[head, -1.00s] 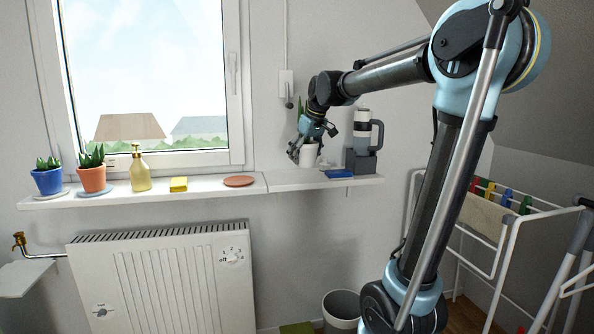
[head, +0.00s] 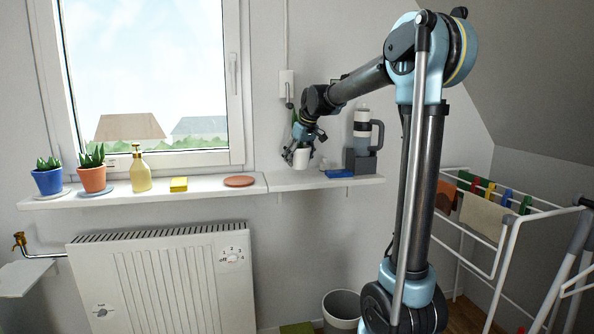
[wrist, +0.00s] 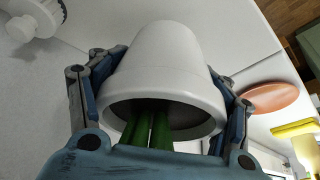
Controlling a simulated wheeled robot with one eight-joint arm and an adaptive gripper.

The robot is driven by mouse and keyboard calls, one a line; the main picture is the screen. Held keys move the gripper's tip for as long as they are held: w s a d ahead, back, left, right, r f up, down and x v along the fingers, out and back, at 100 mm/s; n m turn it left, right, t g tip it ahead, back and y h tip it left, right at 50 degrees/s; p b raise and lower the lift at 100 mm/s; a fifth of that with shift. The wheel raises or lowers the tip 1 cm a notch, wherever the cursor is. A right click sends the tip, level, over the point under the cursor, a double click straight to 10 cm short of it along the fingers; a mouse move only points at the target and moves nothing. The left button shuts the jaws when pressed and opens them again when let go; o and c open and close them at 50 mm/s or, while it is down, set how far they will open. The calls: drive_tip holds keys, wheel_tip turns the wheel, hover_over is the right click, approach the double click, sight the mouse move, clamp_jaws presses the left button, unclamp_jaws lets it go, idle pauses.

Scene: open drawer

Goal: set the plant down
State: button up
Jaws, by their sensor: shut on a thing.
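The plant is in a white pot (head: 301,159) over the right part of the sill, tilted slightly. My gripper (head: 297,150) is shut on this pot, with a finger on each side in the wrist view (wrist: 160,95). I cannot tell whether the pot's base is clear of the sill (head: 285,183). An empty terracotta saucer (head: 239,181) lies on the sill to the left of the pot. It also shows at the right in the wrist view (wrist: 272,97).
Left along the sill are a yellow sponge (head: 179,184), a soap bottle (head: 140,175) and two potted plants (head: 92,178). Right of the pot are a blue item (head: 339,173) and a grey machine (head: 362,158). A radiator (head: 165,280) stands below.

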sight(297, 167)
wheel_tip(297, 167, down, 3)
drive_tip(key=shift+w+f, duration=0.2)
drive_tip(key=shift+f, duration=0.15)
drive_tip(key=o, duration=1.6)
drive_tip(key=shift+f, duration=0.1)
